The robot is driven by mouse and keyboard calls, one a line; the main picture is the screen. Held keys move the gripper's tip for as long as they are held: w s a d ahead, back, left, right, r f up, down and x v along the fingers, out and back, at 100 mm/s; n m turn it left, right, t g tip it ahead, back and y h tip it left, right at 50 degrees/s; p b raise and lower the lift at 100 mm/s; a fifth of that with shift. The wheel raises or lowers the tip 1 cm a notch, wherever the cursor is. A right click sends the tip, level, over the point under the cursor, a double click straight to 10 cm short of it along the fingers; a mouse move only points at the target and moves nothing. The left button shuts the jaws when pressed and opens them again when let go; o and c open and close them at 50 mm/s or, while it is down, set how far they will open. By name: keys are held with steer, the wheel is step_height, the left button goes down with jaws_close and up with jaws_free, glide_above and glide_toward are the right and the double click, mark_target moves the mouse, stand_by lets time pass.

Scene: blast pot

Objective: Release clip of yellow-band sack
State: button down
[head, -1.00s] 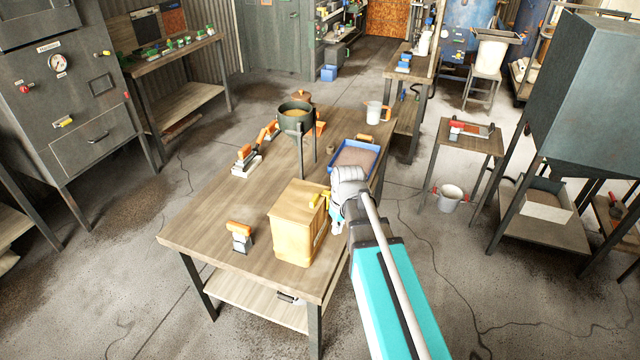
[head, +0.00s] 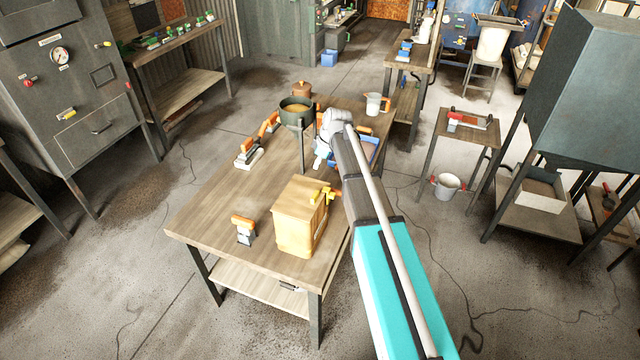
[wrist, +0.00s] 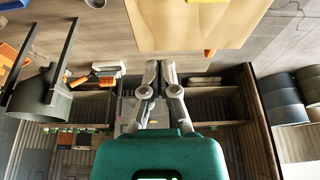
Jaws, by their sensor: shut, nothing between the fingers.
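A tan, box-shaped body (head: 300,225), possibly the sack, stands upright near the front of the wooden table. A yellow-and-orange clip-like piece (head: 324,195) sits at its upper right edge. I cannot make out a separate yellow band. My gripper (wrist: 159,66) is shut and empty, apart from the tan body. In the head view my gripper (head: 321,157) is beyond the tan body, over the table near the blue tray, partly hidden by my wrist.
The table's left front (head: 205,220) is clear. A hopper (head: 585,95) stands at right.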

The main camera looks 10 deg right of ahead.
mark_target(320, 189)
steer(key=shift+f, duration=0.2)
steer(key=b+x, duration=0.9)
steer(key=shift+f, duration=0.3)
steer(key=shift+f+b, duration=0.15)
steer(key=shift+b, duration=0.25)
steer(key=shift+s+d, duration=0.5)
steer(key=shift+d, duration=0.3)
steer(key=shift+s+d, duration=0.45)
steer(key=shift+d, duration=0.35)
steer(key=shift+a, duration=0.2)
steer(key=shift+s, duration=0.1)
